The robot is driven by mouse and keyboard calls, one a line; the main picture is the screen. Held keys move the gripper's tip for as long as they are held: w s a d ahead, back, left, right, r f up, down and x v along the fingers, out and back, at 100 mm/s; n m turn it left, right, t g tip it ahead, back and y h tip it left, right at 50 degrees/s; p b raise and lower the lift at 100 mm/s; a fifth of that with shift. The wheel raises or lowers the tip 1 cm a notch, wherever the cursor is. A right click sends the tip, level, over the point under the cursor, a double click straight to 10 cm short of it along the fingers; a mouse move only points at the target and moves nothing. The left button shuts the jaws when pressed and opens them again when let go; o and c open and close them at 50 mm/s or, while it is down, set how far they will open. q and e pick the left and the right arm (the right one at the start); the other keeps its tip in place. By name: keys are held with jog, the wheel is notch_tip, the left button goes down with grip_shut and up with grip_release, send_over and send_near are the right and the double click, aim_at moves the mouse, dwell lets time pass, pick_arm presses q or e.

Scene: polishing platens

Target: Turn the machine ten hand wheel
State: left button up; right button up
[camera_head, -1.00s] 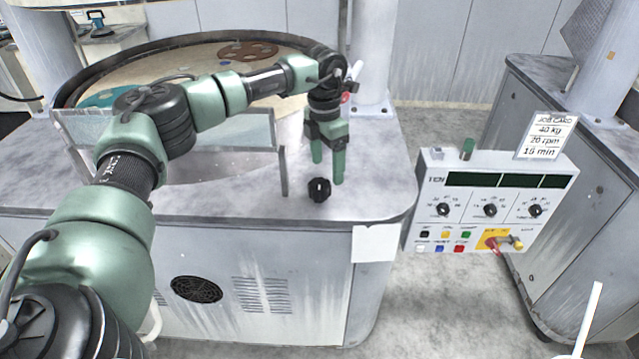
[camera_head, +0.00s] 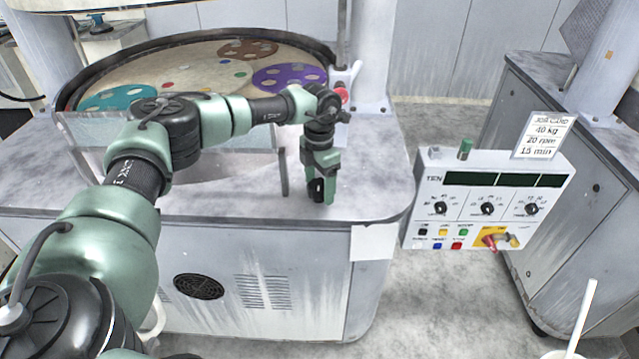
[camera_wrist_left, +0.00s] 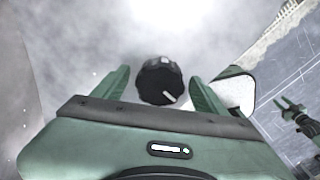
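The hand wheel (camera_head: 315,190), a small black ribbed knob with a white mark, sits on the grey top of machine ten near its front edge. In the left wrist view the hand wheel (camera_wrist_left: 160,81) lies between the two green fingers. My left gripper (camera_head: 323,193) points down over it. In the left wrist view my left gripper (camera_wrist_left: 158,88) is open, with a gap on both sides of the knob. A small green two-pronged shape at the right of that view looks like my right gripper (camera_wrist_left: 290,108), its prongs apart. The head view does not show it.
The control panel (camera_head: 487,200) marked TEN, with a job card (camera_head: 543,136), stands right of the machine. A round polishing table (camera_head: 215,70) with coloured discs lies behind my left arm. A low clear guard (camera_head: 255,135) and its post (camera_head: 284,172) stand left of the gripper.

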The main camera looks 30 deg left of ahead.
pick_arm(q)
jog(key=c, duration=1.1)
